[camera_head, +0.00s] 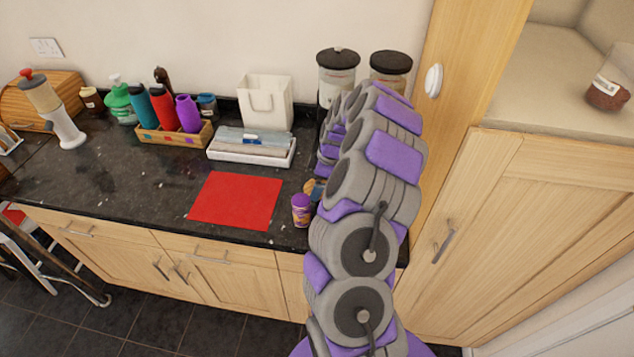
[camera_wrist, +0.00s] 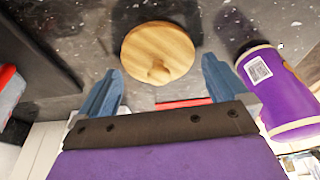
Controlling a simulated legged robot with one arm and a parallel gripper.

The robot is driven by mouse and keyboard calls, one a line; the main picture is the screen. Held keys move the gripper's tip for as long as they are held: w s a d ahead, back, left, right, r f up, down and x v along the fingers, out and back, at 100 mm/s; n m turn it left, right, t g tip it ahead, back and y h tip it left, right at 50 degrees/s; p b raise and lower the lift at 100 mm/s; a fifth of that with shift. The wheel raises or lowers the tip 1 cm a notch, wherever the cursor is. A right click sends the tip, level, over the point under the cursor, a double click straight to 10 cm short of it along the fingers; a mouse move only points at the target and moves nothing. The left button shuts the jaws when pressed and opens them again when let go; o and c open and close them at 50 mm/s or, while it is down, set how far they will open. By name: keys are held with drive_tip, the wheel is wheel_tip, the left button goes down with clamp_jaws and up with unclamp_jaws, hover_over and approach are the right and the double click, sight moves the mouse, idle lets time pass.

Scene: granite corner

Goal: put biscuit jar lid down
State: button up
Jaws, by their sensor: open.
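The biscuit jar lid (camera_wrist: 158,50) is a round, light wooden disc with a small knob. In the wrist view it lies on the dark granite counter, knob towards the camera. My gripper (camera_wrist: 162,78) is open, its two blue fingers apart and empty, with the lid just ahead of the gap between them. In the head view the purple jar (camera_head: 301,211) stands near the counter's front edge, and my arm largely hides the gripper and lid.
A red mat (camera_head: 236,200) lies left of the purple jar. Behind it are a white tray (camera_head: 250,158) and a white box (camera_head: 266,103). Tall dark-lidded canisters (camera_head: 337,72) stand at the back, beside a wooden cabinet (camera_head: 500,200) on the right.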

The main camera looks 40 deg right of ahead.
drive_tip(key=p+v, duration=0.2)
drive_tip(key=v, duration=0.9)
drive_tip(key=s+a+r+g, duration=0.15)
drive_tip(key=a+r, duration=0.25)
drive_tip(key=a, duration=0.4)
drive_tip(key=s+a+r+m, duration=0.15)
drive_tip(key=a+r, duration=0.25)
drive_tip(key=a, duration=0.4)
drive_tip(key=s+a+r, duration=0.2)
drive_tip(key=a+r, duration=0.1)
drive_tip(key=a, duration=0.5)
drive_tip(key=s+a+m+g+h, duration=0.1)
drive_tip(key=s+a+m, duration=0.2)
drive_tip(key=s, duration=1)
drive_tip(key=s+a+m+g+h, duration=0.1)
drive_tip(key=s+a+m, duration=0.3)
drive_tip(key=s, duration=0.9)
drive_tip(key=shift+a+r+g, duration=0.25)
drive_tip(key=shift+a+g, duration=0.1)
drive_tip(key=shift+a, duration=0.8)
